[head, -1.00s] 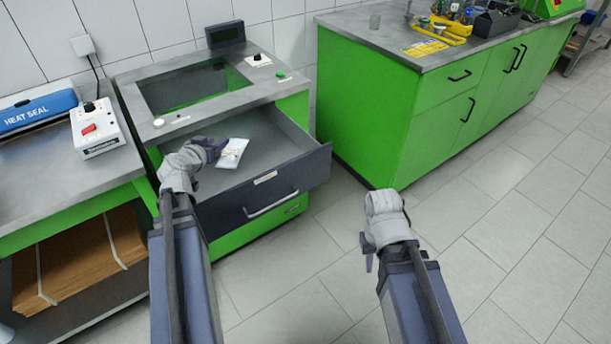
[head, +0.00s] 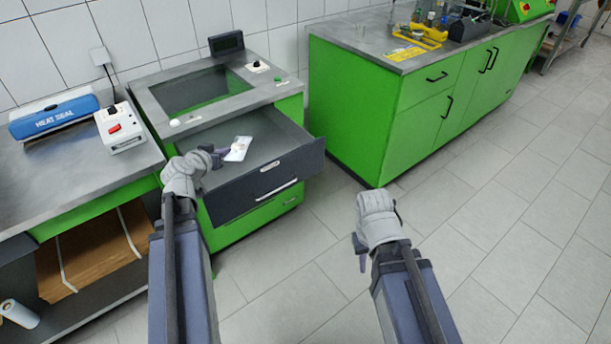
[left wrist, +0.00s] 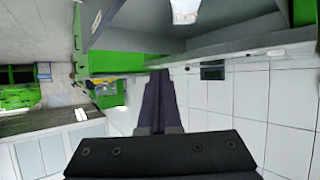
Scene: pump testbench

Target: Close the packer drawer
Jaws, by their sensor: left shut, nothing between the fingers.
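The packer drawer (head: 288,172), with a dark grey front and a pale bar handle, stands open from the green packer cabinet (head: 256,220). A small white packet (head: 238,149) lies inside; it also shows at the top of the left wrist view (left wrist: 186,10). My left gripper (head: 217,154) is shut and empty at the drawer's left side, left of the packet. Its fingers (left wrist: 160,82) are together in the left wrist view; whether they touch the drawer is unclear. My right gripper (head: 361,252) hangs over the floor, right of the drawer; its jaw opening cannot be made out.
A bench with a blue heat sealer (head: 54,116) and a white control box (head: 119,127) stands left of the packer. A green cabinet (head: 372,120) with tools on top stands to the right. Tiled floor (head: 470,215) is clear in front.

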